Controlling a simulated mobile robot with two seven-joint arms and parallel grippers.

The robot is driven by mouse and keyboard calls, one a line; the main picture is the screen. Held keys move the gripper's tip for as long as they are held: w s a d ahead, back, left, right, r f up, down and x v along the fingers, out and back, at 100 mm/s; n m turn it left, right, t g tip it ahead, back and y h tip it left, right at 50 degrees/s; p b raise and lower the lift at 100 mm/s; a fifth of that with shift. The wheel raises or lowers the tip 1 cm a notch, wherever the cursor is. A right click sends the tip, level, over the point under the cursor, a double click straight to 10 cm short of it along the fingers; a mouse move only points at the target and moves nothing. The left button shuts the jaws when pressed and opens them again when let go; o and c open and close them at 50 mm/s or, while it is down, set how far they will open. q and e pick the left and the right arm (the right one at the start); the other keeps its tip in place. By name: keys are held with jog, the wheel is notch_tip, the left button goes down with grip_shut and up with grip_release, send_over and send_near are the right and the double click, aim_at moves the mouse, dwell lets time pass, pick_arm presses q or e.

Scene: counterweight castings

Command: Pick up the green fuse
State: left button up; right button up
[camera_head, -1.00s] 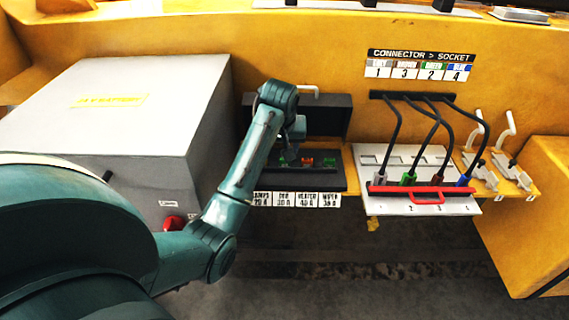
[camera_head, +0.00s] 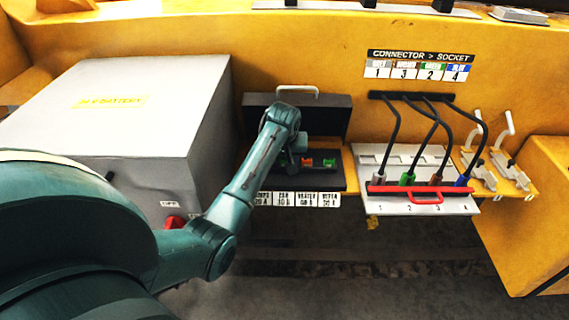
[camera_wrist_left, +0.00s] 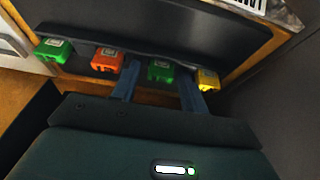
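Two green fuses show in the left wrist view. One (camera_wrist_left: 160,70) lies between the two blue fingers of my left gripper (camera_wrist_left: 158,92), which is open, with a gap to each finger. The other green fuse (camera_wrist_left: 52,50) is at the far left, and it also shows in the head view (camera_head: 329,162). An orange fuse (camera_wrist_left: 107,60) and a yellow fuse (camera_wrist_left: 208,79) sit in the same row. In the head view the orange fuse (camera_head: 307,162) shows, while my left arm hides the left part of the row. My right gripper is not in view.
The black fuse box (camera_head: 325,183) has its lid (camera_head: 328,110) raised behind it. A large grey battery box (camera_head: 120,110) stands left. A connector panel (camera_head: 400,207) with several cables and a red handle (camera_head: 415,194) is right. Two levers (camera_head: 505,122) stand beyond it.

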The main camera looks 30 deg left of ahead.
pick_arm(q)
jog(key=c, duration=0.8)
